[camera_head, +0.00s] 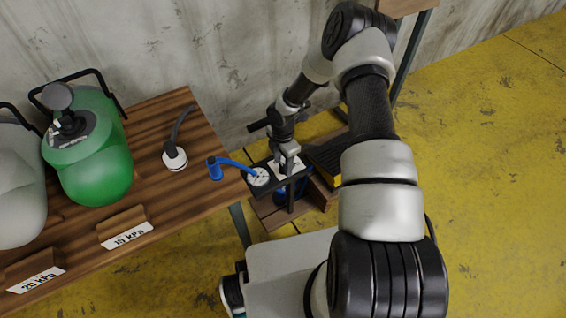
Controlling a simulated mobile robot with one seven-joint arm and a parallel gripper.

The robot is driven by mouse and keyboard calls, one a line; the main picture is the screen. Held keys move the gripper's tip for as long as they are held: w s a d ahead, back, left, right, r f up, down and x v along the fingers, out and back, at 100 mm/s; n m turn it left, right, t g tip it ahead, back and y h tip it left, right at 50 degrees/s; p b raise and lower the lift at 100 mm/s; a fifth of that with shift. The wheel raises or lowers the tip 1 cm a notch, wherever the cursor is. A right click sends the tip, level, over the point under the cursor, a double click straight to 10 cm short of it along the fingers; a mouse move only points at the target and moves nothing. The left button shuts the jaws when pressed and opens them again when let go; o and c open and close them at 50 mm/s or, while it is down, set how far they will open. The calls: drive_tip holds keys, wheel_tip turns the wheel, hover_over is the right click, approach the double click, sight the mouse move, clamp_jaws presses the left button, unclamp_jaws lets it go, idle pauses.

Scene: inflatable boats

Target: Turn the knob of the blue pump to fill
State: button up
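The blue pump (279,197) stands on a low wooden crate beside the table and is mostly hidden by my arm and a dark top plate. Its round white gauge (257,177) faces up at the plate's left end. A blue hose (236,162) runs left from it to a blue nozzle (214,169) at the table's right edge. My gripper (287,168) points down over the white label plate (275,168) on the pump's top. The knob is hidden or too small to make out. I cannot tell whether my fingers touch it or are open or shut.
The wooden table (185,215) at left carries a green tank (90,150), a whitish tank (18,190), a white-capped hose end (174,157) and a "15 kPa" sign (127,235). A concrete wall is close behind. Yellow floor (490,190) is clear at right.

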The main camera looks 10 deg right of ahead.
sight(283, 166)
wheel_tip(283, 166, up, 17)
drive_tip(key=p, duration=0.4)
drive_tip(key=shift+r, duration=0.2)
idle(0.4)
